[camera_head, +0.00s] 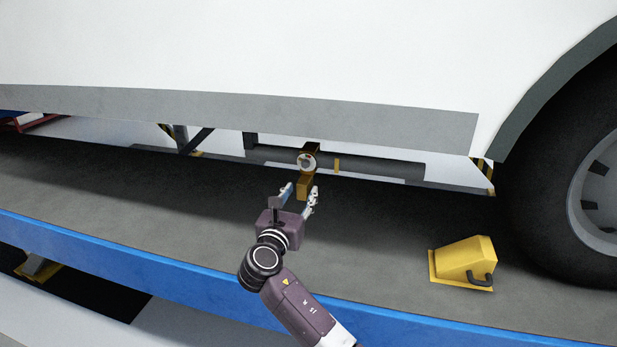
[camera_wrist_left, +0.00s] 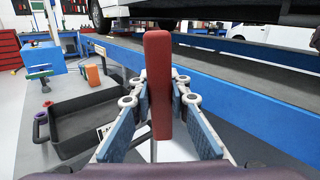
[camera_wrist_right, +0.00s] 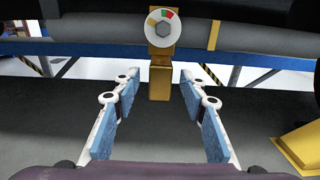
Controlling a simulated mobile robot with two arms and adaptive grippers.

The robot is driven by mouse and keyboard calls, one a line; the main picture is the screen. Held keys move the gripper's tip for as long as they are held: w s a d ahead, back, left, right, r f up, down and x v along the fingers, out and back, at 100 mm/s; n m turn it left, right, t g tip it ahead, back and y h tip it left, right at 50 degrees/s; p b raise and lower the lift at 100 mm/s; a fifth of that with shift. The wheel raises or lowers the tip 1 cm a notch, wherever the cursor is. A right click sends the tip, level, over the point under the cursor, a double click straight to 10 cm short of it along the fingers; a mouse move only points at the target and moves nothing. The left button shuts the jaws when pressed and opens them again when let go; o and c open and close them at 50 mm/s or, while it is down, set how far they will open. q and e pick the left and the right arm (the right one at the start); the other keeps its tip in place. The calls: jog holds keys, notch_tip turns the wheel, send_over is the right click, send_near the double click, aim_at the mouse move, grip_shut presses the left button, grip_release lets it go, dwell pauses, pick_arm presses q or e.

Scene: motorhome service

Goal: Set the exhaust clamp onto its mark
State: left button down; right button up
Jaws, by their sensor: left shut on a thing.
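The exhaust clamp (camera_head: 303,187) is a brass-coloured piece with a pale round dial at its top, on the dark exhaust pipe (camera_head: 385,168) under the vehicle. In the right wrist view the clamp (camera_wrist_right: 159,82) hangs upright, its dial showing a red and green patch. A thin yellow band (camera_head: 337,165), which looks like the mark, is on the pipe to the clamp's right, apart from it. My right gripper (camera_head: 301,192) is open just in front of the clamp's lower block, which shows between its fingers. My left gripper (camera_wrist_left: 157,95) is shut on a red bar (camera_wrist_left: 158,60).
A yellow wheel chock (camera_head: 465,258) stands on the grey platform near the big tyre (camera_head: 570,190). The white body's grey skirt (camera_head: 230,115) hangs low over the pipe. A blue rail (camera_head: 130,262) edges the platform. A dark tray (camera_wrist_left: 85,115) shows in the left wrist view.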

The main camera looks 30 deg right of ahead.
aim_at(308, 171)
jog(key=p+x, duration=0.1)
jog(key=x, duration=0.7)
jog(key=shift+w+d, duration=0.1)
jog(key=shift+d, duration=0.05)
jog(key=c, duration=1)
jog(key=shift+f, duration=0.1)
grip_shut()
